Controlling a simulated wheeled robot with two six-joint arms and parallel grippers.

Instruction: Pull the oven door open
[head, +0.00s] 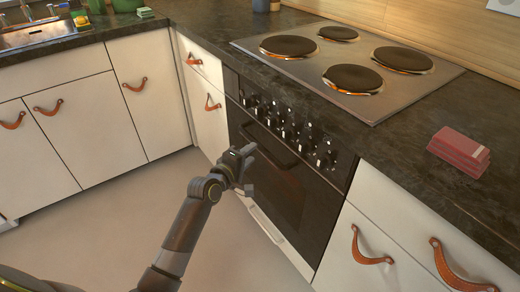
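The oven has a dark front door (298,200), which is shut flush with the cabinets. A dark bar handle (272,150) runs across the upper part of the door, below the knobs. My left gripper (250,170) is in front of the left part of the door, close to the handle's left end. Its fingertips look spread apart, with nothing seen between them. I cannot tell whether it touches the handle. The gripper and wrist hide part of the door's left side. My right gripper is not in view.
A row of knobs (290,130) sits above the handle. The cooktop (350,70) has several hotplates. A red stack (459,152) lies on the dark counter (420,120). White cabinets with leather pulls flank the oven. The floor (120,220) in front is clear.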

